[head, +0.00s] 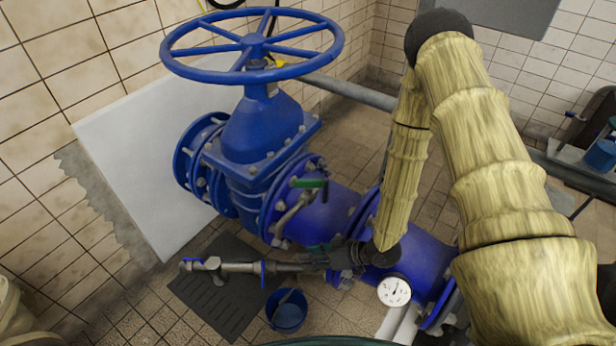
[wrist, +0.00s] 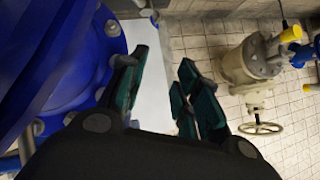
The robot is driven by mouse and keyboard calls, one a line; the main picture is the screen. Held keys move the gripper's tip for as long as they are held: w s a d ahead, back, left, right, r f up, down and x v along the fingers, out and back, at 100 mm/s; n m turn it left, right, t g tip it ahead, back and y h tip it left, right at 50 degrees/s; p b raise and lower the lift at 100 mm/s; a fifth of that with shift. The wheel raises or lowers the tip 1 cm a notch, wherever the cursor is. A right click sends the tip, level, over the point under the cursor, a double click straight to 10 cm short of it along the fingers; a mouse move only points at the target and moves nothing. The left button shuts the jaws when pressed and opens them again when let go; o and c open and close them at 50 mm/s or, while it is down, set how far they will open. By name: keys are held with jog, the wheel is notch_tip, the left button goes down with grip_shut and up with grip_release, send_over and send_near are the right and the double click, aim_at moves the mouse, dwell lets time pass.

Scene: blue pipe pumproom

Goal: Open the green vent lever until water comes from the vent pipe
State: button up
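The green vent lever (head: 308,183) sits on a small metal valve at the blue flange, below the large blue handwheel. Its handle lies roughly level in the head view. A short pale pipe (head: 288,217) slants down from it; I see no water coming out. My gripper (head: 317,256) is below the lever in the picture, apart from it, pointing left beside the blue pipe. In the wrist view my gripper (wrist: 158,92) has its dark, green-padded fingers spread, with nothing between them. The lever does not show in the wrist view.
A metal side pipe (head: 240,267) with blue handles lies behind my fingers in the picture. A blue bucket (head: 287,311) stands on the floor below. A pressure gauge (head: 394,291) sits close to my wrist. The large handwheel (head: 252,46) overhangs the lever.

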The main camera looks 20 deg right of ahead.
jog(key=w+d+r+n+y+p, duration=0.1)
jog(key=w+r+n+y, duration=0.25)
jog(key=r, duration=0.45)
jog(key=n+g+y+b, duration=0.1)
jog(key=n+g+y, duration=0.1)
jog(key=n+y, duration=0.35)
send_near(308, 180)
jog(key=shift+h, duration=0.3)
jog(key=x, duration=1)
jog(key=shift+r, duration=0.1)
grip_shut()
